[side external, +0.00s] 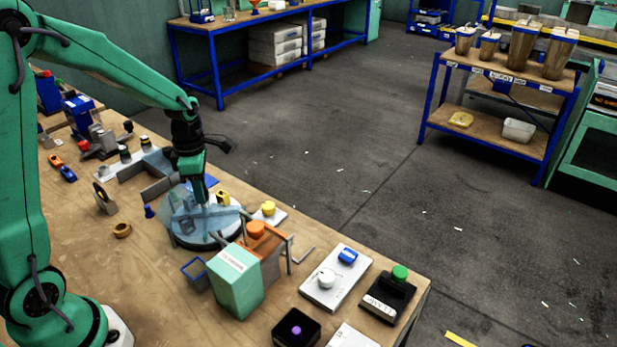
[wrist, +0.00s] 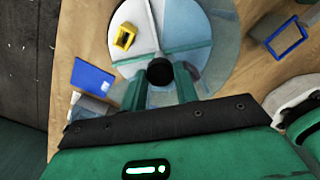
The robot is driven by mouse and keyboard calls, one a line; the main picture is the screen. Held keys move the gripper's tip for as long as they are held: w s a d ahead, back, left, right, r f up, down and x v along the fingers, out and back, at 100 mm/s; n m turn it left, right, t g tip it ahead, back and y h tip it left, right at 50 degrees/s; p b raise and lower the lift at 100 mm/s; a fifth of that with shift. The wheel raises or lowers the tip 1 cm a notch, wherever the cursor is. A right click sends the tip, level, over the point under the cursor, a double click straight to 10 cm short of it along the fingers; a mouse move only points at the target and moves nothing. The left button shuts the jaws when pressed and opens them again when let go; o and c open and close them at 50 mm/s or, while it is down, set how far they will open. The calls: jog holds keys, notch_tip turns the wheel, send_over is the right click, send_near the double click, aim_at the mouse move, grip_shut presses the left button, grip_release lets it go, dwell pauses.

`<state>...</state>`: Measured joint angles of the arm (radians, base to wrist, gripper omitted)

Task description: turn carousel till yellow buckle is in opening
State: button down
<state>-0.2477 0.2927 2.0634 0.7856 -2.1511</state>
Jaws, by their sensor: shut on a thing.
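The carousel is a round pale disc (side external: 208,238) with upright dividers and a bluish see-through cover over part of it; it also shows in the wrist view (wrist: 172,25). The yellow buckle (wrist: 125,38) lies in the upper-left sector of the disc in the wrist view, apart from my fingers. In the side view the yellow buckle (side external: 222,198) is on the far side of the disc. My gripper (side external: 201,197) points down over the carousel, shut on a dark round knob (wrist: 160,71). I cannot clearly tell where the cover's opening ends.
A green box (side external: 235,283) and an orange-topped press (side external: 256,229) stand close to the carousel. A blue open frame (side external: 196,272) and a yellow-topped button (side external: 268,209) are nearby. Blue plate (wrist: 92,78) lies left of the disc. Bare table lies toward my base.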

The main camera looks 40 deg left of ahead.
jog(key=c, duration=1.1)
grip_release()
jog(key=shift+o, duration=0.2)
jog(key=shift+r, duration=0.1)
jog(key=shift+r, duration=3.85)
jog(key=s+d+r+m+t, duration=0.2)
jog(key=s+d+r+m, duration=0.2)
jog(key=m, duration=0.9)
jog(key=s+d+r+m+t, duration=0.3)
jog(key=s+d+r+m, duration=0.1)
jog(key=s+m, duration=0.7)
jog(key=d+m, duration=0.1)
jog(key=m, duration=0.2)
jog(key=shift+d+r+t, duration=0.2)
jog(key=shift+d+t, duration=0.05)
jog(key=shift+t, duration=0.05)
